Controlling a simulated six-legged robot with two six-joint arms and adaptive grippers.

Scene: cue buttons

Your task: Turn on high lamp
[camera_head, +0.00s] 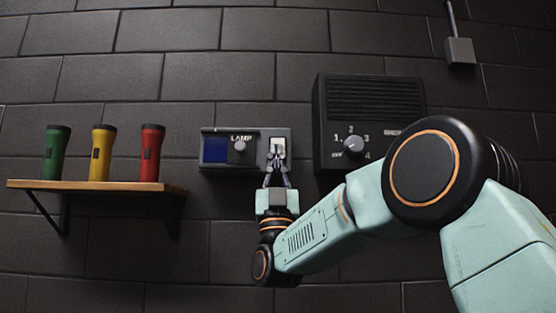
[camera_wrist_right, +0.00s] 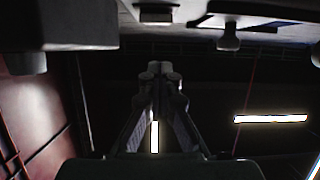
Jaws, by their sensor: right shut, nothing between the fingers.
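The lamp control panel (camera_head: 212,168), marked LAMP, is fixed to the dark wall left of centre. It has a blue display (camera_head: 215,150), a round grey knob (camera_head: 239,146) and a light switch plate (camera_head: 277,146) at its right end. My right gripper (camera_head: 276,166) is shut and empty, pointing up at the lower part of the switch plate. Whether it touches the switch I cannot tell. In the right wrist view my shut fingers (camera_wrist_right: 160,75) stand in the middle, below the dark underside of a box. My left gripper is not in view.
A black box with a numbered dial (camera_head: 353,145) hangs right of the panel. A small grey box (camera_head: 460,51) is at the upper right.

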